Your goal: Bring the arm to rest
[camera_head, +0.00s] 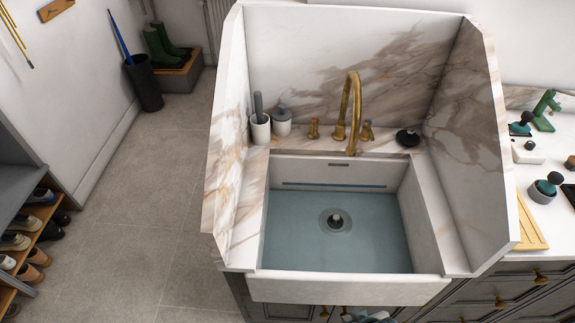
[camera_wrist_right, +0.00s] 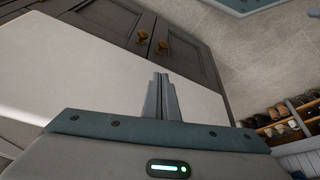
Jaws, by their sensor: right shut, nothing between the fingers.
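My right gripper (camera_wrist_right: 161,78) is shut and empty in the right wrist view, its two fingers pressed together. It is in front of the white sink front and the grey cabinet doors (camera_wrist_right: 100,20). In the head view only a small part of my right gripper (camera_head: 372,317) shows at the bottom edge, just below the front of the sink (camera_head: 350,290). Whether it touches the cabinet cannot be told. My left gripper is in neither view.
The sink holds bluish water around a drain, with a brass tap (camera_head: 352,108) behind it. A counter (camera_head: 545,215) with several small objects stands at right. A shoe rack (camera_head: 40,235) stands at left, with clear floor (camera_head: 135,210) between it and the sink.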

